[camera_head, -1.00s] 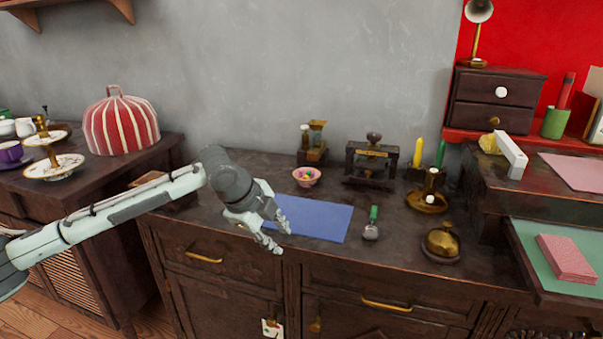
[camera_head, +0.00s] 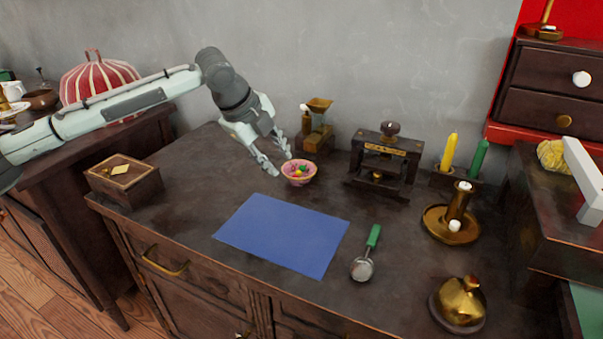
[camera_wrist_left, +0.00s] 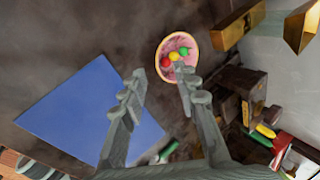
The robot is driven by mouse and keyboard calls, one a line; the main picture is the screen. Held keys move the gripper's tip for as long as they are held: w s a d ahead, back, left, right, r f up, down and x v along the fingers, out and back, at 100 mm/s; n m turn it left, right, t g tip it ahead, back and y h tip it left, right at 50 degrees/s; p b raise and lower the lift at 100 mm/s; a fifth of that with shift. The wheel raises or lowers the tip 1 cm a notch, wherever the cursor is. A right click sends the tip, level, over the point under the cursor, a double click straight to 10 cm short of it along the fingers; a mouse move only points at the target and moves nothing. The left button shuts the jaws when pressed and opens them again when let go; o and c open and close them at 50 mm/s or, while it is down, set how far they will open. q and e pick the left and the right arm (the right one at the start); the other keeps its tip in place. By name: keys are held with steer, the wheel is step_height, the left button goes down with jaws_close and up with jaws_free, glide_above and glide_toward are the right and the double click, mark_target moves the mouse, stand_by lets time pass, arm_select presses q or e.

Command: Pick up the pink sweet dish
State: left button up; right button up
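The pink sweet dish (camera_head: 299,173) is a small round bowl with colored sweets in it. It stands on the dark cabinet top, behind the blue mat (camera_head: 283,234). My left gripper (camera_head: 282,163) is open, with its fingers pointing down just left of the dish. In the left wrist view, the dish (camera_wrist_left: 177,57) lies beyond the fingertips, nearer the right finger, and nothing is between the fingers of the gripper (camera_wrist_left: 158,88). I cannot tell whether a finger touches the rim. My right gripper is not in view.
A brass-topped grinder (camera_head: 317,130) stands close behind the dish and a dark press (camera_head: 383,160) to its right. A green-handled scoop (camera_head: 364,255), candle holder (camera_head: 453,215) and brass bell (camera_head: 459,302) are farther right. A wooden box (camera_head: 124,180) is at left.

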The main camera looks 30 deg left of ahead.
mark_target(286, 176)
arm_select(q)
steer(key=x, duration=0.5)
steer(key=shift+s+d+f+b, duration=0.1)
steer(key=shift+s+f+b, duration=0.05)
steer(key=shift+f+b, duration=0.15)
jaws_close()
arm_select(e)
steer(key=shift+r, duration=1.1)
